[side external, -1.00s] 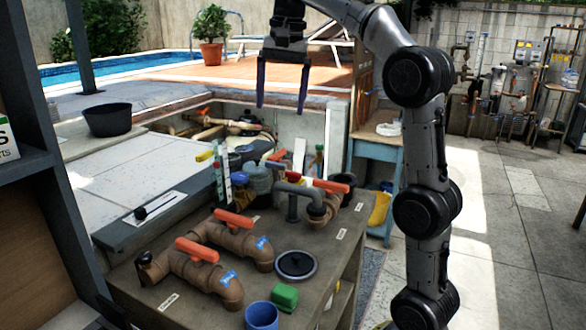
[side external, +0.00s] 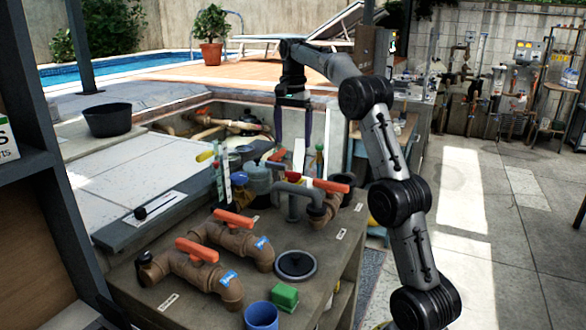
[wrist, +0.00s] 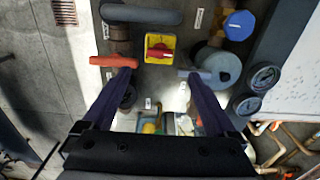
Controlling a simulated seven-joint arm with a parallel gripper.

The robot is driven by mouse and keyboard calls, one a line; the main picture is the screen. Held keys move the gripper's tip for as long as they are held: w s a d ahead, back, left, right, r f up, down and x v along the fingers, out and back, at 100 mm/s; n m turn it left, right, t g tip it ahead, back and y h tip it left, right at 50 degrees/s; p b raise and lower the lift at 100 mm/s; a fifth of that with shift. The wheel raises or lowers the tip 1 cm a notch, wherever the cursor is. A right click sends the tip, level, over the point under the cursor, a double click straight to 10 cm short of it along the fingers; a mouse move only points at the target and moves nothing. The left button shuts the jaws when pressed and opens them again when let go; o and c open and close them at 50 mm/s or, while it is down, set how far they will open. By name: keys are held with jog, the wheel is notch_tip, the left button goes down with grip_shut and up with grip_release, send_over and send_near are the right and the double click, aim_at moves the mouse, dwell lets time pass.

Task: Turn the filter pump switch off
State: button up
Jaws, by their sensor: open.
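In the wrist view a yellow box with a red switch (wrist: 160,50) sits on the dark bench top, just beyond and between my fingertips. Its on or off position is too small to read. My gripper (wrist: 158,76) is open, with its two dark fingers spread wide and nothing between them. In the side view my gripper (side external: 293,142) points down over the far end of the bench, behind the pipework. In that view the switch box cannot be clearly made out among the crowded fittings.
An orange-red valve handle (wrist: 114,61) lies beside my left finger, and a grey-blue round canister (wrist: 221,70) beside my right one. Brown pipes with orange handles (side external: 233,218), a black disc (side external: 296,265) and a green block (side external: 285,295) occupy the near bench.

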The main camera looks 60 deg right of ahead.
aim_at(293, 172)
notch_tip(293, 172, down, 10)
jog(key=shift+r, duration=0.1)
dwell(0.4)
jog(key=c, duration=1.4)
jog(key=shift+o, duration=0.2)
